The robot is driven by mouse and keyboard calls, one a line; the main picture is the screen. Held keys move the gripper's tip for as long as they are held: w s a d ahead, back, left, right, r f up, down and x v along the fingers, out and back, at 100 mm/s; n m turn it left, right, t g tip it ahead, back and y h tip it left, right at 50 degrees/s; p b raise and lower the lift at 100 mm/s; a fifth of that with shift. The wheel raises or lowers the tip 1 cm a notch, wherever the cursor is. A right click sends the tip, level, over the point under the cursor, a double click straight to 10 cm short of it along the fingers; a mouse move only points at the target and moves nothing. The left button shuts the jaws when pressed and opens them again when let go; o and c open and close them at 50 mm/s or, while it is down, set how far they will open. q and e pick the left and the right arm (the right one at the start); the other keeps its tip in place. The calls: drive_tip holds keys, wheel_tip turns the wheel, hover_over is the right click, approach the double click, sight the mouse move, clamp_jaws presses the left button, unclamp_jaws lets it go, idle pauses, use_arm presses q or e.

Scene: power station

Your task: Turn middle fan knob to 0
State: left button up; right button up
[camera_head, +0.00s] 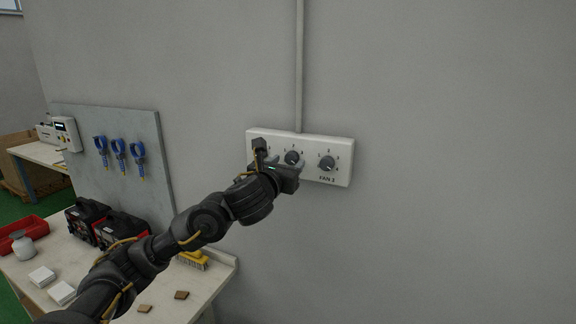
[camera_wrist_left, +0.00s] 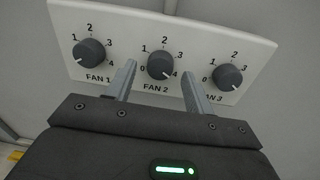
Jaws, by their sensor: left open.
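A white fan panel (camera_head: 340,145) on the grey wall carries three dark round knobs in a row. The middle FAN 2 knob (camera_wrist_left: 161,65) shows in the wrist view, its pale mark towards the lower right, near the 4. My left gripper (camera_wrist_left: 159,70) is open, with one finger on each side of this knob in the picture. I cannot tell whether the fingers touch it. In the head view, my left gripper (camera_head: 279,160) covers the panel's lower left part. My right gripper is not in view.
The FAN 1 knob (camera_wrist_left: 90,52) and FAN 3 knob (camera_wrist_left: 227,76) flank the middle knob closely. A conduit (camera_head: 299,70) runs up from the panel. A workbench (camera_head: 222,270) with black cases (camera_head: 88,222) stands below left. The wall to the right is bare.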

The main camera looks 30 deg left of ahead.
use_arm(q)
drive_tip(key=shift+w+a, duration=0.1)
drive_tip(key=shift+w, duration=0.35)
drive_tip(key=c, duration=1)
